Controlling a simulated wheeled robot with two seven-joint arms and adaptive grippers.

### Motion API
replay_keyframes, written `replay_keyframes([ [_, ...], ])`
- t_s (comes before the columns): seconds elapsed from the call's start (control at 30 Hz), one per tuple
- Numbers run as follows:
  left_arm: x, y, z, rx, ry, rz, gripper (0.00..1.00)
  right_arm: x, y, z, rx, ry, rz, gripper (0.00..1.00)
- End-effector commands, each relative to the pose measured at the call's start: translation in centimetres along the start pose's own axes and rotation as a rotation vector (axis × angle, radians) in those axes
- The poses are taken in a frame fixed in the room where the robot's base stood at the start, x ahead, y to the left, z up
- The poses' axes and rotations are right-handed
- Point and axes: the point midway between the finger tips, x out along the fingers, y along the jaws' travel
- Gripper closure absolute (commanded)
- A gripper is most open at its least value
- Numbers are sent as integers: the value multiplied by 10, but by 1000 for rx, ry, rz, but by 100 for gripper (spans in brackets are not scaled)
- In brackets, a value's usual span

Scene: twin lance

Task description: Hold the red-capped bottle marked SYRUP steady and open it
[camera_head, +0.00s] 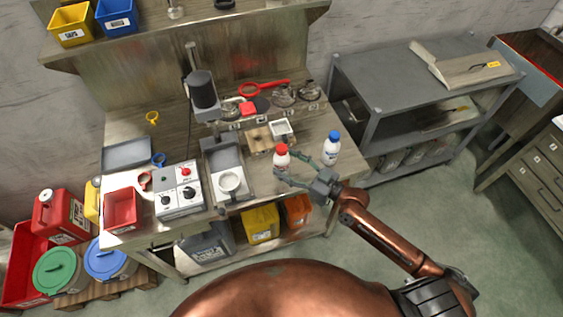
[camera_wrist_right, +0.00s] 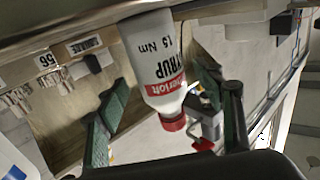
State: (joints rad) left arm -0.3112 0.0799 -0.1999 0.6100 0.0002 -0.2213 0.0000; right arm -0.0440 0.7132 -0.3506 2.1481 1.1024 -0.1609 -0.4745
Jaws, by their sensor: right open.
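The red-capped bottle (camera_head: 281,160) stands upright near the front right of the workbench. In the right wrist view the white bottle (camera_wrist_right: 143,50) shows its SYRUP label, and its red cap (camera_wrist_right: 173,124) is on. My right gripper (camera_head: 287,165) reaches in from the right, open, with one finger on each side of the bottle. In the wrist view its green finger pads stand apart with the bottle between them, and a gap shows on the left side. My left gripper is in neither view.
A blue-capped white bottle (camera_head: 330,150) stands just right of the gripper. A wooden block (camera_head: 258,142) lies behind. A grey shelf (camera_head: 400,80) is at right.

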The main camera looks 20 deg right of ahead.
Motion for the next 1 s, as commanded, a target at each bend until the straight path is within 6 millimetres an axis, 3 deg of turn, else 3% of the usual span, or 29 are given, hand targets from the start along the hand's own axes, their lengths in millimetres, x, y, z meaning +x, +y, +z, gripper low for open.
replay_keyframes([
  [0.2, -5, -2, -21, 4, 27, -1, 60, 24, 0, -1, 1, 2, -2, 39],
  [0.47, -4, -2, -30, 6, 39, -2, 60, 26, -1, 0, 0, 0, -4, 39],
  [1.0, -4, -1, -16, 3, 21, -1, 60, 26, -1, 0, 0, 0, -4, 76],
])
